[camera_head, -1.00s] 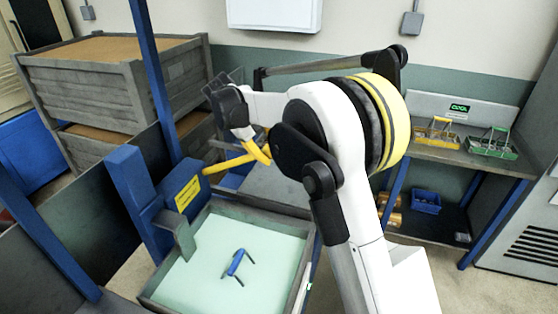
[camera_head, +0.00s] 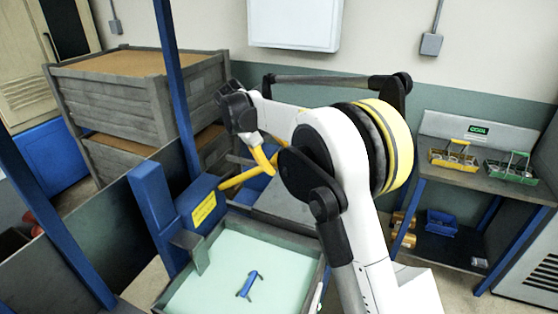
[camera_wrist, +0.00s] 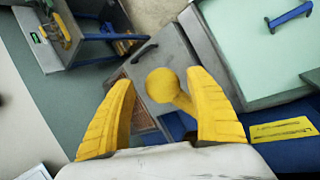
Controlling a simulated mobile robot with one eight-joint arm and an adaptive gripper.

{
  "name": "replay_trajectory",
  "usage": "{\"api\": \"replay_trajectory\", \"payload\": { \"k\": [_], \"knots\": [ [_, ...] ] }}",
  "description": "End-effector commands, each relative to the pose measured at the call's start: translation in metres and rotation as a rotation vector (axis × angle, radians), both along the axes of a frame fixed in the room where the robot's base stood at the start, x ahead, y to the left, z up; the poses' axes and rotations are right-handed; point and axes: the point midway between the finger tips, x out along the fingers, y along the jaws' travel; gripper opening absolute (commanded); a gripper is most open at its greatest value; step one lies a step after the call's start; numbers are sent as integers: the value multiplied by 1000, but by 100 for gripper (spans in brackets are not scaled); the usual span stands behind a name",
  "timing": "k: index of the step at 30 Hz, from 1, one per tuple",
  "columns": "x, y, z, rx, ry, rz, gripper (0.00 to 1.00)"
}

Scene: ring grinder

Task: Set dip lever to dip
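The dip lever is a yellow rod with a round knob. In the head view the lever (camera_head: 233,182) sticks out to the right from a blue housing (camera_head: 198,205) with a yellow label. In the wrist view the knob (camera_wrist: 162,85) shows between the two fingers, with its rod running down to the right. My gripper (camera_head: 268,160) has yellow fingers and is close to the lever in the head view. In the wrist view my gripper (camera_wrist: 160,77) is open, with gaps beside the knob. Whether the knob lies in depth between the fingertips, I cannot tell.
A tray (camera_head: 318,285) of pale green liquid, with a blue handled piece (camera_head: 249,284) in it, stands beside the housing. A blue post (camera_head: 172,70) rises behind. A shelf (camera_head: 485,183) with yellow and green baskets stands at the right. Wooden crates (camera_head: 120,110) are stacked at the left.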

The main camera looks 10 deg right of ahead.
Motion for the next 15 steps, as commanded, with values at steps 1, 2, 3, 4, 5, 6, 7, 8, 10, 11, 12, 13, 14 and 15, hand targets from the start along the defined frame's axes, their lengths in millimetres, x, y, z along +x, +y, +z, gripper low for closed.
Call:
{"api": "replay_trajectory", "payload": {
  "k": [1,2,3,4,5,6,7,8,10,11,12,13,14,15],
  "knots": [
    [0,0,0,1,0,0,63],
    [0,0,-1,1,0,0,63],
    [0,0,-1,0,1,-1,63],
    [0,0,-1,1,2,-1,63],
    [0,0,-1,1,2,-1,63],
    [0,0,-1,1,2,-1,63],
    [0,1,-1,1,2,-1,63],
    [-1,1,0,1,2,0,63],
    [-1,3,3,2,3,0,63],
    [-1,5,6,2,2,1,63],
    [-2,8,11,2,2,1,63],
    [-3,11,16,2,3,2,63],
    [-3,14,21,2,3,2,63],
    [-4,18,28,2,4,2,63]
  ]
}}
